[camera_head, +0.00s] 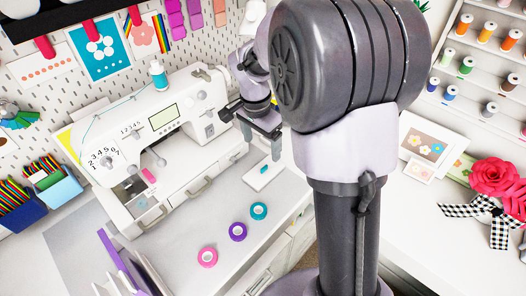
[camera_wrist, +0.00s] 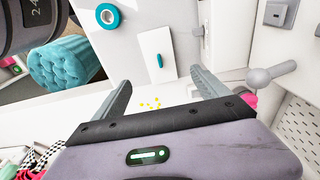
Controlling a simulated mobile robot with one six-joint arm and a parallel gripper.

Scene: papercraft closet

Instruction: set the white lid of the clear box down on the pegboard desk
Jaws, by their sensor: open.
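The white lid (camera_head: 257,183) with a small teal handle lies on the white desk (camera_head: 222,207), right of the sewing machine. It also shows in the wrist view (camera_wrist: 150,43), beyond my fingertips. My gripper (camera_head: 262,146) is open and empty above the desk, just behind the lid in the head view. In the wrist view, my fingers (camera_wrist: 160,82) are spread wide, with the lid apart from them. Small yellow flecks (camera_wrist: 150,104) show between the fingers. I cannot make out the clear box's walls.
The white sewing machine (camera_head: 150,135) stands close left of my gripper. Teal (camera_head: 259,211), purple (camera_head: 238,232) and pink (camera_head: 207,257) tape rolls lie in front of the lid. A teal tufted stool (camera_wrist: 62,75) shows below the desk edge.

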